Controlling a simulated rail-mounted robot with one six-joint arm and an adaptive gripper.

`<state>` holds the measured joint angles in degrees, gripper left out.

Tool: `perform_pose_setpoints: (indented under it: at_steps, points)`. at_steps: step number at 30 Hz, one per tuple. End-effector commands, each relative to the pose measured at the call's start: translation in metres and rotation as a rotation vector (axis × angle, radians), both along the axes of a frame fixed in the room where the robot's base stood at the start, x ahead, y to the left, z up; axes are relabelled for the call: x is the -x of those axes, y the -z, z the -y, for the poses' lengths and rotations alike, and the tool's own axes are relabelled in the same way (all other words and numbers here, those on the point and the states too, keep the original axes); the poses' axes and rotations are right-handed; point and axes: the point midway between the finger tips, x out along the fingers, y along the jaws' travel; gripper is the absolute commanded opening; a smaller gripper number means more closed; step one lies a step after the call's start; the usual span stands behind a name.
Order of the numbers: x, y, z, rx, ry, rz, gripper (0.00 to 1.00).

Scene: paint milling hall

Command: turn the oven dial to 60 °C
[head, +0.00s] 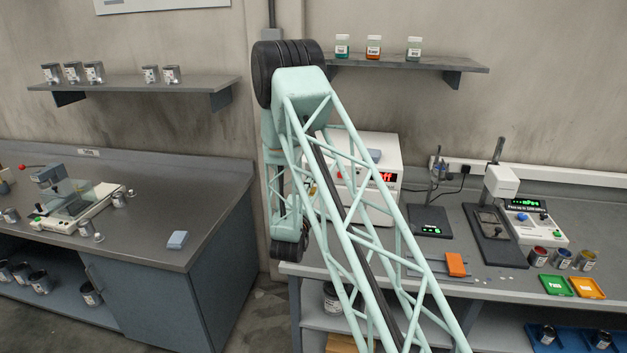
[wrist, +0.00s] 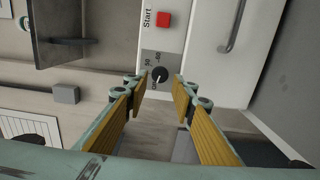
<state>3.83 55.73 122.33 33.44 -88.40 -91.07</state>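The white oven (head: 391,152) stands on the right bench, partly hidden behind my arm in the head view. A red lit display (head: 386,177) shows on its front, only partly readable. The gripper is not visible in the head view.
A red button (wrist: 164,20) marked Start is beside the dial, and a door handle (wrist: 232,28) is to its right. A shelf (head: 420,64) hangs above.

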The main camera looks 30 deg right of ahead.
Motion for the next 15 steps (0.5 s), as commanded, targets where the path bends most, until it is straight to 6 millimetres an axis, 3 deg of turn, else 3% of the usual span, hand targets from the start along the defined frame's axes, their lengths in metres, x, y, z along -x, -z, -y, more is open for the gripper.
perform_pose_setpoints:
  at_steps: [7,15]
  points:
    - [-0.024,-0.001,0.018,0.001,0.000,0.001,0.24]
    - [-0.037,-0.001,0.028,0.000,0.000,0.001,0.24]
